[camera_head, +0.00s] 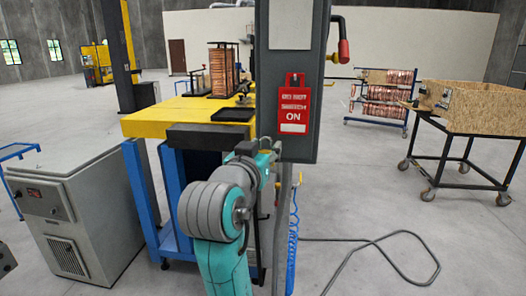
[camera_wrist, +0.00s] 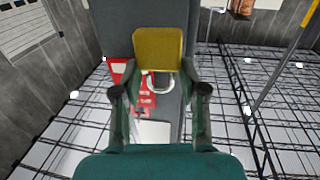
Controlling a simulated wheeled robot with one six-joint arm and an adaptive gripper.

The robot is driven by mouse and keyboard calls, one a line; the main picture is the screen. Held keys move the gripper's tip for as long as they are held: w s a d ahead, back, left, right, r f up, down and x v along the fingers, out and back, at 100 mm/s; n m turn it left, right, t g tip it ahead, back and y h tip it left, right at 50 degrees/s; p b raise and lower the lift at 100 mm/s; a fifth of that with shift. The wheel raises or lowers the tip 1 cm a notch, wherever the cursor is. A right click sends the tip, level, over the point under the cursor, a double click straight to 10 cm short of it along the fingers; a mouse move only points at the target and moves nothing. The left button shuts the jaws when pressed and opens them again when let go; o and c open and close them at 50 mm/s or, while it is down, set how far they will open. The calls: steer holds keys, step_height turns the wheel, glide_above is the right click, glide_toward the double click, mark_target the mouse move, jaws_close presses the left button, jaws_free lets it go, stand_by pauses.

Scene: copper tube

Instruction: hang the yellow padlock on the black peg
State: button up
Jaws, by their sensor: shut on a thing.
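The yellow padlock (camera_wrist: 159,48) is between the fingers of my gripper (camera_wrist: 160,68) in the wrist view, which is shut on its body. Its pale shackle (camera_wrist: 160,83) points down in that picture and is free of the fingers. Beyond it is the grey cabinet post (camera_head: 295,120) with a red warning tag (camera_head: 294,108). A small dark piece (camera_head: 295,79) shows at the tag's top; I cannot tell whether it is the black peg. In the head view my arm hides the fingertips and the padlock, in front of the post's lower part.
A yellow-topped workbench (camera_head: 160,122) with copper coils and a black tray stands left of the post. A red-handled lever (camera_head: 343,50) sticks out at the post's right. A grey machine cabinet (camera_head: 85,210) stands at left. A cable (camera_head: 400,235) lies on the floor at right.

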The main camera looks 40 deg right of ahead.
steer(key=shift+w+f+x, duration=0.1)
steer(key=shift+x, duration=1)
steer(key=shift+w+f+x, duration=0.1)
steer(key=shift+w+x, duration=0.05)
steer(key=shift+x, duration=0.9)
steer(key=shift+w+d+f, duration=0.3)
steer(key=shift+w+f, duration=0.1)
steer(key=shift+f, duration=0.05)
steer(key=o, duration=1.3)
steer(key=v, duration=1.2)
